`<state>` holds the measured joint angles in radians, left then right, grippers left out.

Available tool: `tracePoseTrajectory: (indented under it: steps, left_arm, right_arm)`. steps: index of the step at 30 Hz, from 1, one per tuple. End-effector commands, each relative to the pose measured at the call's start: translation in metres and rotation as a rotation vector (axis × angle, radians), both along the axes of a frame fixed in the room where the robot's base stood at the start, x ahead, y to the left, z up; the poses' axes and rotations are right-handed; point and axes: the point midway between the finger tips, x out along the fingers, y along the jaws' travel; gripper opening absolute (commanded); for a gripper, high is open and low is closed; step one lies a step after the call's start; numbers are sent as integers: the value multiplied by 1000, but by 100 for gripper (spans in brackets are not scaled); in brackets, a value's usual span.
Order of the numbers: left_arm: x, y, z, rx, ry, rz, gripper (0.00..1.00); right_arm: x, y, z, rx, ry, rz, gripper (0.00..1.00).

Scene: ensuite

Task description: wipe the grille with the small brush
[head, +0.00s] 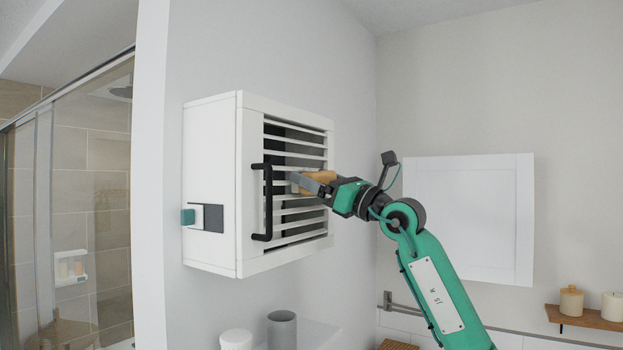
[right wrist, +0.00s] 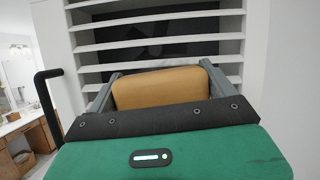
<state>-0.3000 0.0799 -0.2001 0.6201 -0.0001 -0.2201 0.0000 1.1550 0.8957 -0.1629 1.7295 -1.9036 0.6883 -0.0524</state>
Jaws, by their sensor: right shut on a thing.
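The grille (head: 300,232) is a set of white horizontal slats in the front of a white wall box; it fills the upper part of the right wrist view (right wrist: 150,30). My right gripper (head: 308,182) is at the slats, behind the black handle as the head view looks. It is shut on the small brush, whose tan wooden body (right wrist: 157,88) sits between the two grey fingers in the right wrist view. The brush's bristles are hidden, so I cannot tell whether they touch the slats. My left gripper is not in view.
A black bar handle (head: 267,203) stands out at the box's left front edge, close to my right gripper. A grey cup (head: 282,330) and a white jar (head: 236,340) stand below the box. A wooden shelf (head: 590,319) with candles is at right.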

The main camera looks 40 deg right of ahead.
Motion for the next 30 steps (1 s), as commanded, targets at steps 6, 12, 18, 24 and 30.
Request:
tracePoseTrajectory:
  steps: [6,12,18,24,30]
  left_arm:
    - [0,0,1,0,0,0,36]
    - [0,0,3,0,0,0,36]
    - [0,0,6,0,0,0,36]
    - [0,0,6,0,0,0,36]
    - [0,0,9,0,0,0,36]
  right_arm:
    - [3,-7,0,0,0,0,68]
    - [9,-21,0,1,2,-2,68]
    - [16,-36,0,0,2,-1,68]
    - [18,-41,0,0,0,0,68]
    - [24,-55,0,1,1,-1,68]
